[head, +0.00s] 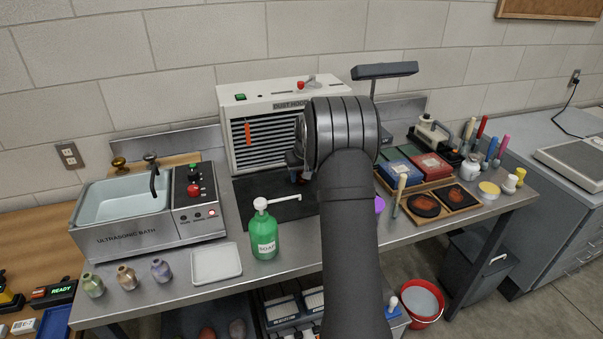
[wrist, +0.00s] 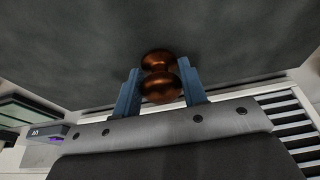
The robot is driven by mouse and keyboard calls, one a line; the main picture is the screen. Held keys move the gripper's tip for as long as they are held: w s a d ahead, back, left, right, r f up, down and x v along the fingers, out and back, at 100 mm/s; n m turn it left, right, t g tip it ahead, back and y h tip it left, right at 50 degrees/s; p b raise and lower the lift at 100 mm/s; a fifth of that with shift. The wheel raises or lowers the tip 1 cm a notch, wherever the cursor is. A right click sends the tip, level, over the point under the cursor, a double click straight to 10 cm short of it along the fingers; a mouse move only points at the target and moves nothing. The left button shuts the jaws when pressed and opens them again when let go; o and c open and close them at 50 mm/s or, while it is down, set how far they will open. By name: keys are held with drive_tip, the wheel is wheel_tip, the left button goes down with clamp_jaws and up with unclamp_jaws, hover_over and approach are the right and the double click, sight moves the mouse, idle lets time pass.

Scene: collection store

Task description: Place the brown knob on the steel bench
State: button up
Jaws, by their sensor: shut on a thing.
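The brown knob (wrist: 160,78) shows in the wrist view as a shiny copper-brown piece with two rounded ends and a narrow waist. My gripper (wrist: 160,88) is shut on it, with one blue finger on each side. In the head view my gripper (head: 296,170) is low in front of the dust hood, over the dark mat (head: 262,200), and my arm hides much of it. The knob cannot be made out there. I cannot tell whether the knob touches the mat. The steel bench (head: 304,238) runs under the mat and the other items.
A green soap bottle (head: 264,236) stands just in front of the mat. The dust hood (head: 245,108) stands behind. The ultrasonic bath (head: 128,215) is at left, with a white tray (head: 216,264) before it. Wooden trays (head: 440,213) and tools crowd the right.

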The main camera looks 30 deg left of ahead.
drive_tip(key=shift+f, duration=0.35)
idle(0.3)
drive_tip(key=o, duration=1.3)
drive_tip(key=shift+c, duration=0.2)
drive_tip(key=v, duration=1.7)
drive_tip(key=shift+r, duration=0.15)
drive_tip(key=shift+s, duration=0.1)
drive_tip(key=x, duration=1.7)
drive_tip(key=shift+f, duration=0.2)
drive_tip(key=shift+r, duration=0.2)
